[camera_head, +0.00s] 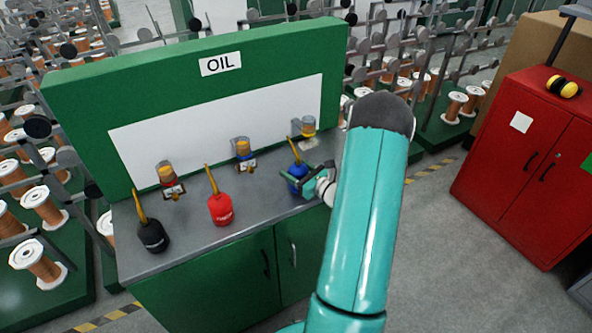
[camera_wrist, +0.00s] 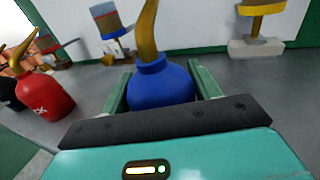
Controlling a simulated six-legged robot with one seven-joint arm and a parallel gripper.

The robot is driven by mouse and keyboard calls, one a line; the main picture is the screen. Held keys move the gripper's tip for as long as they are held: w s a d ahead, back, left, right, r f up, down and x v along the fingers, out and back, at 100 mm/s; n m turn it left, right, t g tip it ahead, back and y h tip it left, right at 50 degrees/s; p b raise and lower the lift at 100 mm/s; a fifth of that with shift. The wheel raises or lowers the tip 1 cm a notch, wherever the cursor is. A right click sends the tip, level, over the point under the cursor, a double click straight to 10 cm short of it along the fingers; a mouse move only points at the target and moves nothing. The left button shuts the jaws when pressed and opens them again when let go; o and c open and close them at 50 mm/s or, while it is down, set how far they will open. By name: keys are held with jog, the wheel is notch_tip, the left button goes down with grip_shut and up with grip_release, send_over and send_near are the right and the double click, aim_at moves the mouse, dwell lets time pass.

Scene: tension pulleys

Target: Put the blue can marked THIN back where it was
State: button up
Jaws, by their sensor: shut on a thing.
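The blue can (camera_head: 297,172) with a yellow spout is at the right end of the grey counter (camera_head: 262,200). My gripper (camera_head: 303,180) is shut around it. In the wrist view the blue can (camera_wrist: 160,85) sits between my two green fingers, its spout pointing up. The can's marking is not readable. I cannot tell whether its base touches the counter. A red can (camera_head: 220,208) stands at the middle of the counter, and a black can (camera_head: 152,236) at the left end, both with yellow spouts.
A green panel marked OIL (camera_head: 221,64) rises behind. A red cabinet (camera_head: 530,150) stands at right. Counter is clear between the red and blue cans.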

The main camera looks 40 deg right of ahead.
jog(key=o, duration=1.2)
jog(key=shift+f, duration=0.1)
jog(key=shift+s, duration=0.25)
jog(key=s, duration=1.1)
jog(key=shift+s+d+r, duration=0.1)
jog(key=shift+s+r, duration=0.15)
